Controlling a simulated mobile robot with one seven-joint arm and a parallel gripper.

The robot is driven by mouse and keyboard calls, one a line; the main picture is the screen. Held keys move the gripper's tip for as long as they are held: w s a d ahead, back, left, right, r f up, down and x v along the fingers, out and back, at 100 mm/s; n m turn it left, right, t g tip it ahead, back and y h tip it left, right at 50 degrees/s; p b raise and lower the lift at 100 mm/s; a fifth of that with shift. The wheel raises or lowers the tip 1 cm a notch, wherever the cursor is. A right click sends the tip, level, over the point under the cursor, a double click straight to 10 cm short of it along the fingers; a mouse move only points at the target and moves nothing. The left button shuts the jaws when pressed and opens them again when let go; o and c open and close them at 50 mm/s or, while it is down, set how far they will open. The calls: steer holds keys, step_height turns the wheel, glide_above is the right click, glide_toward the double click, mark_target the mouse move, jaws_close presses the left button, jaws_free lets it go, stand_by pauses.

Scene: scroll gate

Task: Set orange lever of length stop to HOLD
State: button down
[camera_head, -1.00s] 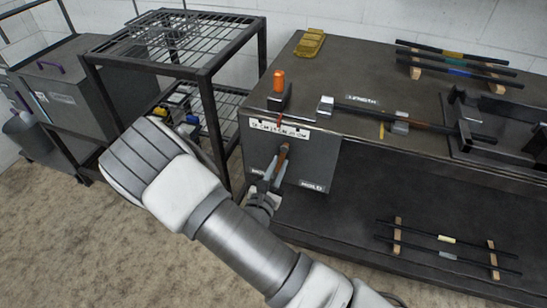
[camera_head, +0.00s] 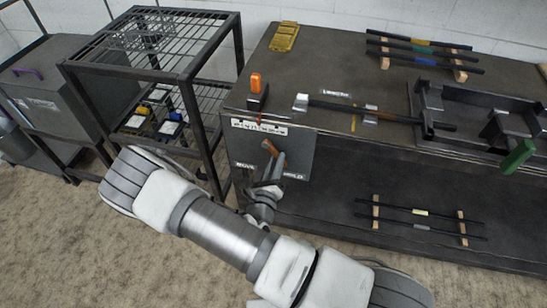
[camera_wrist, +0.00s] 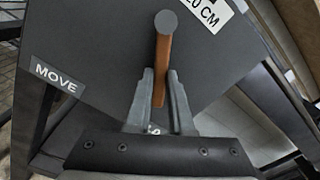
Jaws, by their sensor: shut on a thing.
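The orange-brown lever (camera_head: 268,148) is on the dark front panel (camera_head: 304,147) of the bench, under a white ruler strip.
On the bench top are an orange-tipped handle (camera_head: 256,84), a dark bar with a grey end block (camera_head: 330,105), a yellow tray (camera_head: 284,37) and a fixture with a green handle (camera_head: 517,157). A wire rack (camera_head: 160,42) stands left. Rods (camera_head: 420,222) lie on the lower shelf.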

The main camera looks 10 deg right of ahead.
steer(key=shift+d+n, duration=0.15)
steer(key=shift+n, duration=0.15)
steer(key=c, duration=0.8)
jaws_free()
steer(key=shift+r, duration=0.1)
steer(key=shift+s, duration=0.15)
